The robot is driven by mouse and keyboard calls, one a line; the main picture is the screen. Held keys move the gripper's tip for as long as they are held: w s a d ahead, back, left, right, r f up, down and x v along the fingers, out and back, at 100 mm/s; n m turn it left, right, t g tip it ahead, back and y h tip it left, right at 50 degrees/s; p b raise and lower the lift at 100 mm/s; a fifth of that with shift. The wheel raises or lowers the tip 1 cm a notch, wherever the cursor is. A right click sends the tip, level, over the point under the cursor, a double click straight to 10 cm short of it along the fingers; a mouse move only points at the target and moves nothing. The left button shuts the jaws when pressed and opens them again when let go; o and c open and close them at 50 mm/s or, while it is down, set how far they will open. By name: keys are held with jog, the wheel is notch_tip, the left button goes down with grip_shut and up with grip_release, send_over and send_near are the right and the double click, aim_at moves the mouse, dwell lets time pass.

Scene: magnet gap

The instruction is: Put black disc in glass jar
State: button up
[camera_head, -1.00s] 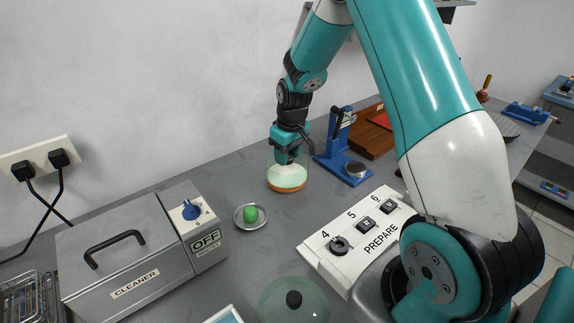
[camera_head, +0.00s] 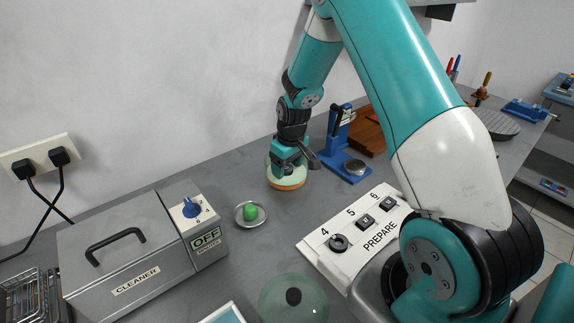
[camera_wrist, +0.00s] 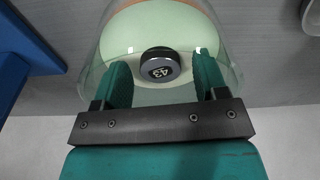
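The glass jar (camera_head: 287,184) stands on the bench below my gripper, with a pale green floor and an orange-brown base. In the wrist view its clear wall (camera_wrist: 93,68) curves around my fingers. The black disc (camera_wrist: 160,66), with a grey rim and a label that looks like 43, is inside the jar outline over the pale green floor. My gripper (camera_wrist: 162,82) is open, its two teal fingers on either side of the disc with small gaps showing. In the head view my gripper (camera_head: 288,169) is down at the jar and the disc is hidden.
A glass lid with a black knob (camera_head: 293,297) lies at the front. A small dish with a green object (camera_head: 250,213) is left of the jar. A blue stand (camera_head: 341,150) is close on the right.

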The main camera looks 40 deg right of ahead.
aim_at(291, 170)
jog(key=shift+r, duration=0.15)
notch_tip(291, 170, up, 11)
jog(key=s+b, duration=0.1)
jog(key=s+a+r+n+y, duration=0.1)
jog(key=s+a+r, duration=0.3)
jog(key=a, duration=0.2)
jog(key=s+a+r+n+y, duration=0.1)
jog(key=s+a+r, duration=0.2)
jog(key=a, duration=0.3)
jog(key=s+a+r+n+y, duration=0.1)
jog(key=s+a+r, duration=0.1)
jog(key=s+a, duration=0.4)
jog(key=s+a+r+n+g+y, duration=0.1)
jog(key=s+a, duration=0.5)
jog(key=s, duration=0.8)
jog(key=shift+a+r+n, duration=0.15)
jog(key=shift+r+n, duration=0.45)
jog(key=shift+r, duration=0.15)
